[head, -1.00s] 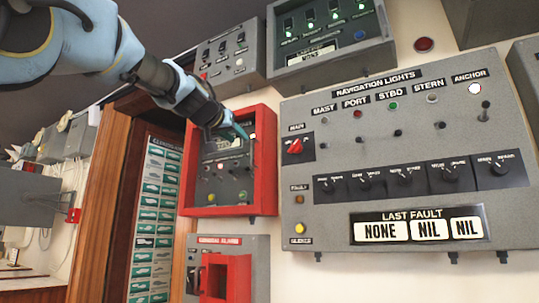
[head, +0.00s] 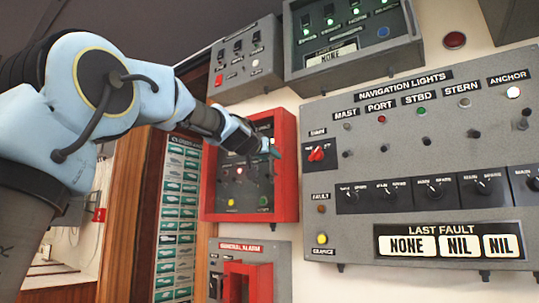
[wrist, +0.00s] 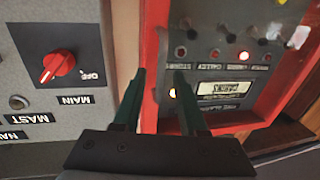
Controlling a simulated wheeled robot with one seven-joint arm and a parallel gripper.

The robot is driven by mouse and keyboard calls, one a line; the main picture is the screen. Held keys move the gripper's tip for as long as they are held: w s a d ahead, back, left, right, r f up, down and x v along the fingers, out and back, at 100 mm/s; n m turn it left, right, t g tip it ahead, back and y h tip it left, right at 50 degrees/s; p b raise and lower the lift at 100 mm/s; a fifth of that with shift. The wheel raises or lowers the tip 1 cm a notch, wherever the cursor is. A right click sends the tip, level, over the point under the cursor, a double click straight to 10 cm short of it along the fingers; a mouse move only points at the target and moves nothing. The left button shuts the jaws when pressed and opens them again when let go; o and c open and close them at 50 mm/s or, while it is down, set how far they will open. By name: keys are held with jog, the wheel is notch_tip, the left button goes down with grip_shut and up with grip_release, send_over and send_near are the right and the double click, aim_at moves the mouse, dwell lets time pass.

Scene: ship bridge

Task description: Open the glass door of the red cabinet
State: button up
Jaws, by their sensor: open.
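The red cabinet (head: 286,185) is on the wall in the middle of the head view. It holds a grey panel with lamps and knobs, seen behind its front. I cannot tell from the glass whether the door is shut or ajar. My gripper (head: 274,153) is in front of the cabinet's right edge, at about mid-height. In the wrist view, which is upside down, my gripper (wrist: 160,75) is open with its two dark green fingers apart. The cabinet's red edge (wrist: 153,50) shows between them. I cannot tell whether they touch it. No handle is clearly visible.
The grey navigation lights panel (head: 420,180) is close on the right, with its red main switch (wrist: 58,66) near my fingers. A general alarm box (head: 283,270) is below the cabinet. Grey boxes (head: 340,70) are above. A wooden door frame (head: 130,220) is left.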

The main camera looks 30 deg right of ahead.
grip_shut()
dwell(1.4)
